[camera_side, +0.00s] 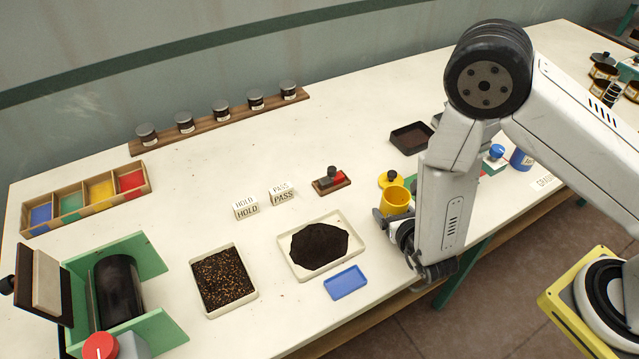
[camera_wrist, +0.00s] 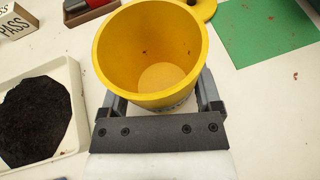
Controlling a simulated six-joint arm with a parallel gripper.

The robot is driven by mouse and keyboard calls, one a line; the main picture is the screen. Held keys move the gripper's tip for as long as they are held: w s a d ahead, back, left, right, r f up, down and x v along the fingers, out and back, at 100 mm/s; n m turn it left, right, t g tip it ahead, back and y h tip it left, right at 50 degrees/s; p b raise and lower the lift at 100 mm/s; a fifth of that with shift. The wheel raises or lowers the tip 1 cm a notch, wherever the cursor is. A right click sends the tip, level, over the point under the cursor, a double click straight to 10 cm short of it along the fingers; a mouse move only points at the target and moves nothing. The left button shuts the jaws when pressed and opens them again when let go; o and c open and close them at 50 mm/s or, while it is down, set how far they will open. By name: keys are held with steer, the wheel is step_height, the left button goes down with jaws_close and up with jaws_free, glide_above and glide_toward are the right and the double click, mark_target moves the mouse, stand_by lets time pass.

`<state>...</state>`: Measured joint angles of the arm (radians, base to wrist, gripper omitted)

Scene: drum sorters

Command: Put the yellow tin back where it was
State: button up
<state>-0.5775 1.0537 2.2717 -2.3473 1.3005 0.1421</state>
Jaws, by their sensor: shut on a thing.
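The yellow tin (camera_side: 397,198) is upright and open-topped in my gripper (camera_side: 388,220), at the right of the cream tray. In the wrist view the tin (camera_wrist: 150,55) fills the top middle, and it looks empty apart from a few dark specks. My gripper (camera_wrist: 160,105) is shut on it, one finger on each side. A yellow lid with a knob (camera_side: 390,179) lies on the table just behind the tin. A green mat (camera_wrist: 262,32) lies to the right in the wrist view. I cannot tell whether the tin's base touches the table.
A cream tray of dark powder (camera_side: 286,262) and a blue dish (camera_side: 346,283) are left of my gripper. A blue tin (camera_side: 521,159) is beyond my arm.

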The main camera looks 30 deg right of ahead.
steer(key=shift+f, duration=0.1)
steer(key=o, duration=1.1)
steer(key=shift+v, duration=6.05)
